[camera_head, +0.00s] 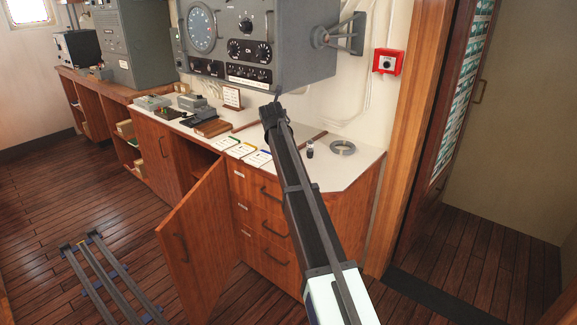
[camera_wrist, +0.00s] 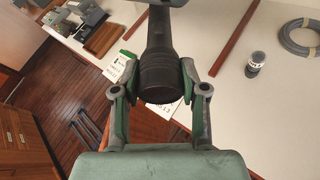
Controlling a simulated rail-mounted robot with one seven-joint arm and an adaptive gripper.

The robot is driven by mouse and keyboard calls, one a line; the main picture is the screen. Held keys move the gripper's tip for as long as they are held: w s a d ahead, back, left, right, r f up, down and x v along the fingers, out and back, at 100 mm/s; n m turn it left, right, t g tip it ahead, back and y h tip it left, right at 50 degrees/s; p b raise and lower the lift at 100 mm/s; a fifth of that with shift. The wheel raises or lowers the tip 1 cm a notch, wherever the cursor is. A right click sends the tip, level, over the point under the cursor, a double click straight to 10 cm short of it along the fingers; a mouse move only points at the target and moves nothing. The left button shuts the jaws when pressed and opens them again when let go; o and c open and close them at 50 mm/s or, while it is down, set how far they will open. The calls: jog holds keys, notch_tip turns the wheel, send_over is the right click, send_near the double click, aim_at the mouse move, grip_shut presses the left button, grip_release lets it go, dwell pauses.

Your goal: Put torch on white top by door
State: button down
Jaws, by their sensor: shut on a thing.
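My gripper (camera_wrist: 160,70) is shut on a black torch (camera_wrist: 160,45), with one finger on each side of its wide round end in the wrist view. The torch's narrower part runs up out of the wrist picture. The white top (camera_head: 335,172) is the counter by the doorway at right, and its bare surface shows in the wrist view too (camera_wrist: 245,115). The torch is over the counter near the cards; I cannot tell its height. In the head view my arm crosses the counter, and torch and gripper are hard to make out at its dark far end.
A grey ring (camera_head: 342,147) and a small dark jar (camera_head: 309,149) stand on the counter's right part. Cards (camera_head: 241,150) lie left of my arm. A grey instrument panel (camera_head: 262,45) hangs above. A cupboard door (camera_head: 200,240) stands open below.

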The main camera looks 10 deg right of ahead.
jog(key=shift+d+f, duration=0.1)
jog(key=shift+f, duration=0.25)
jog(key=f+p, duration=0.2)
jog(key=f, duration=1.7)
jog(key=shift+a+f, duration=0.1)
jog(key=shift+a, duration=0.1)
jog(key=shift+f, duration=0.4)
jog(key=c, duration=0.6)
grip_release()
jog(key=shift+f, duration=0.1)
